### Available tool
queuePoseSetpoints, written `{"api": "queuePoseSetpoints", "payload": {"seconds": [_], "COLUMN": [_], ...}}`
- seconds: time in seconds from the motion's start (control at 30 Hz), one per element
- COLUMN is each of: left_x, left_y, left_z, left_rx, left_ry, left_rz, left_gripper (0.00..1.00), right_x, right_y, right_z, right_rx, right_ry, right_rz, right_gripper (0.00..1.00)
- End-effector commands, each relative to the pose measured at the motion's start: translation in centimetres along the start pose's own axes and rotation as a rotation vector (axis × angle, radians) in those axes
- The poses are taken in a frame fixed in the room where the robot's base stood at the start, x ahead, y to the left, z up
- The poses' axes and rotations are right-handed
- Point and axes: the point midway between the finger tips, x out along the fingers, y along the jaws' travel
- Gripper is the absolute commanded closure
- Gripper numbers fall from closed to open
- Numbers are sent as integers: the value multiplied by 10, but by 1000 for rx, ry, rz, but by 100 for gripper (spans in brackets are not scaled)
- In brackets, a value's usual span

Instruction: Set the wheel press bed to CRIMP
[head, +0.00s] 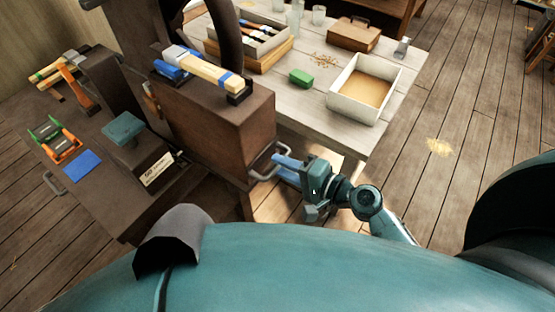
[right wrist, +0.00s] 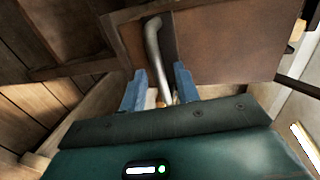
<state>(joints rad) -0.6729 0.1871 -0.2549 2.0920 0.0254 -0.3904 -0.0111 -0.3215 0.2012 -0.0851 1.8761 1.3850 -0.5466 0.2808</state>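The brown box-shaped body (head: 215,125) stands at centre left in the head view. A grey metal bar handle (head: 264,160) sticks out from its lower right side. My right gripper (head: 280,165) is at this handle. In the right wrist view the blue fingers stand apart on either side of the handle (right wrist: 153,45), with a gap visible. A dark curved rim (head: 228,38), perhaps the handwheel, rises behind the body. A teal block (head: 124,128) sits on a dark base with a small label (head: 158,170); I cannot read it. No CRIMP mark is legible. My left gripper is not in view.
A pale table (head: 310,100) behind holds a white tray (head: 345,105), a green block (head: 301,78), a brown case (head: 353,33) and a tool box. A blue-and-wood tool (head: 210,70) lies on the brown body. The wooden floor at right is clear.

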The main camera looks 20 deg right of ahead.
Motion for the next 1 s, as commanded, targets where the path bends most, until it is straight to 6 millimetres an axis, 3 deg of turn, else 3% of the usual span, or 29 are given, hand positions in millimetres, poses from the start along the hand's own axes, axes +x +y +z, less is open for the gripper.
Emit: {"api": "queuePoseSetpoints", "payload": {"seconds": [0.2, 0.5, 0.9, 1.0], "left_x": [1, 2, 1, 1], "left_y": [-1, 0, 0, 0], "left_z": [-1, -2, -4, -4], "left_rx": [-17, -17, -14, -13], "left_ry": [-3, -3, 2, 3], "left_rz": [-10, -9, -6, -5], "left_gripper": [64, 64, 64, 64], "right_x": [20, 22, 21, 21], "right_y": [0, 1, 1, 1], "right_z": [0, 0, 0, 0], "right_rx": [0, -1, -1, -1], "right_ry": [1, 0, 1, 1], "right_rz": [0, 1, 1, 1], "right_gripper": [69, 69, 100, 100]}}
